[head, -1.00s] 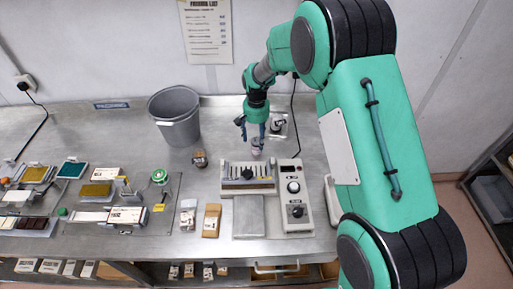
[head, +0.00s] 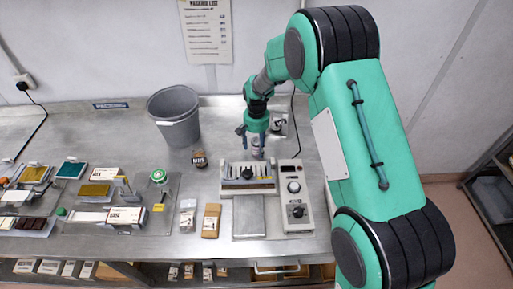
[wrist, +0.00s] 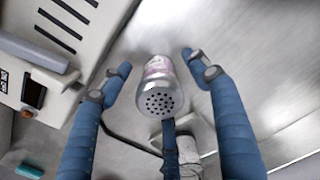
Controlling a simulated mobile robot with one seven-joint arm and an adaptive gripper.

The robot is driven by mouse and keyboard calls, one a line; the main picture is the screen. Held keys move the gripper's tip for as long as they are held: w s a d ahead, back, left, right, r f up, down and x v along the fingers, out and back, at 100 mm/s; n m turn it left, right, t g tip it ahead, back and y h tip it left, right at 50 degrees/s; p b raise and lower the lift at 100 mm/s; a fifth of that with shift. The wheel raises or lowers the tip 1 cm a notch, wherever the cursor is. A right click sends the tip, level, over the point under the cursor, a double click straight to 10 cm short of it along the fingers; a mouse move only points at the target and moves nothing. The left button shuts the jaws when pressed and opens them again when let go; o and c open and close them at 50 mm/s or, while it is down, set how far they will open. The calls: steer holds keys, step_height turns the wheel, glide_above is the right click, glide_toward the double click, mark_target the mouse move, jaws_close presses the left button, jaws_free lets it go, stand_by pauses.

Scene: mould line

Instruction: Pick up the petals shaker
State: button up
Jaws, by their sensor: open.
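The shaker (wrist: 160,88) has a grey metal lid with several holes and a pale body with a pinkish label; I cannot read the label. It stands on the steel bench, and the head view shows it small behind the slotted machine (head: 257,153). My gripper (wrist: 156,60) is open, with one blue finger on each side of the shaker and visible gaps between. In the head view my gripper (head: 252,134) is just over the shaker and partly covers it.
The slotted sealing machine (head: 249,186) with its control box (head: 293,187) stands close in front of the shaker. A small item on a pale plate (head: 278,122) lies behind to the right.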

steer(key=shift+f, duration=0.2)
stand_by(0.4)
steer(key=c, duration=1.4)
steer(key=shift+o, duration=0.2)
steer(key=shift+r, duration=0.1)
steer(key=shift+r+p, duration=0.6)
steer(key=shift+r, duration=4.35)
